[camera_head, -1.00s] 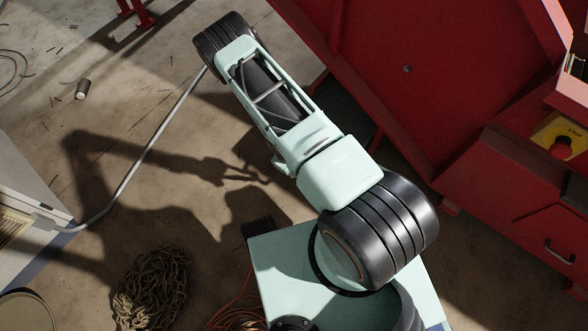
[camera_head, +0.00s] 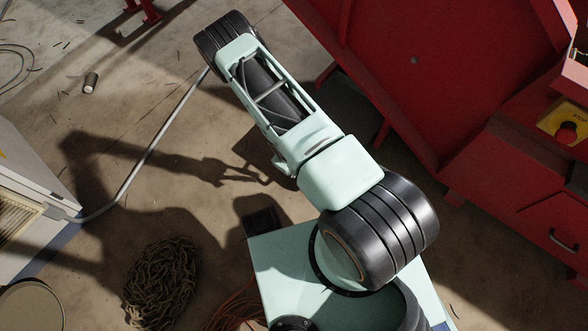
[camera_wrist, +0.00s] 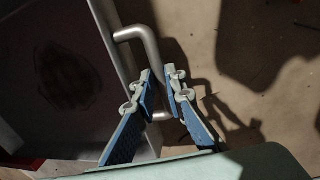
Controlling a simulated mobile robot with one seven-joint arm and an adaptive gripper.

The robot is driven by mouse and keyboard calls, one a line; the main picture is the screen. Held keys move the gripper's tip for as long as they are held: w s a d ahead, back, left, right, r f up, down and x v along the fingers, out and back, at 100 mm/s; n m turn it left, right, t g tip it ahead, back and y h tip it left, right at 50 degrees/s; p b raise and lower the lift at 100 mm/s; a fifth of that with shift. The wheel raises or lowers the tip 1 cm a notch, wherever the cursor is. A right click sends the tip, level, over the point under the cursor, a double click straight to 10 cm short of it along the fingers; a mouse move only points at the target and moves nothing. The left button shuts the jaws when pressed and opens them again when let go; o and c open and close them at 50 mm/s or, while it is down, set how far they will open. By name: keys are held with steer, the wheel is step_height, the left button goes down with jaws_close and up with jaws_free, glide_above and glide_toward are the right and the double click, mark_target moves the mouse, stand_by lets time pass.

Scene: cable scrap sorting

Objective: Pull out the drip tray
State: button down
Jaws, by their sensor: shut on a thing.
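In the wrist view, the drip tray (camera_wrist: 62,72) is a flat grey pan with a dark oily stain. Its bent grey metal handle (camera_wrist: 152,45) stands out from its right edge. My gripper (camera_wrist: 162,82), with blue fingers and pale tips, is shut on this handle, one finger on each side of the bar. The lower end of the handle shows between the fingers. In the head view, my arm covers the gripper and the handle, and I cannot clearly make out the tray.
A red machine (camera_head: 400,100) with a stop button (camera_head: 567,132) stands at the right. A pale cabinet (camera_head: 30,190) with a grey cable (camera_head: 140,160) is at the left. A rope heap (camera_head: 160,280) and a small cylinder (camera_head: 91,82) lie on the floor. Floor between them is mostly clear.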

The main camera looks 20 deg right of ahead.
steer(key=shift+s, duration=0.1)
steer(key=c, duration=2)
jaws_free()
steer(key=shift+o, duration=0.2)
steer(key=shift+r, duration=0.15)
step_height(320, 180, up, 12)
steer(key=s+a, duration=0.1)
steer(key=shift+a+f, duration=0.2)
steer(key=shift+a, duration=0.15)
steer(key=shift+s, duration=0.1)
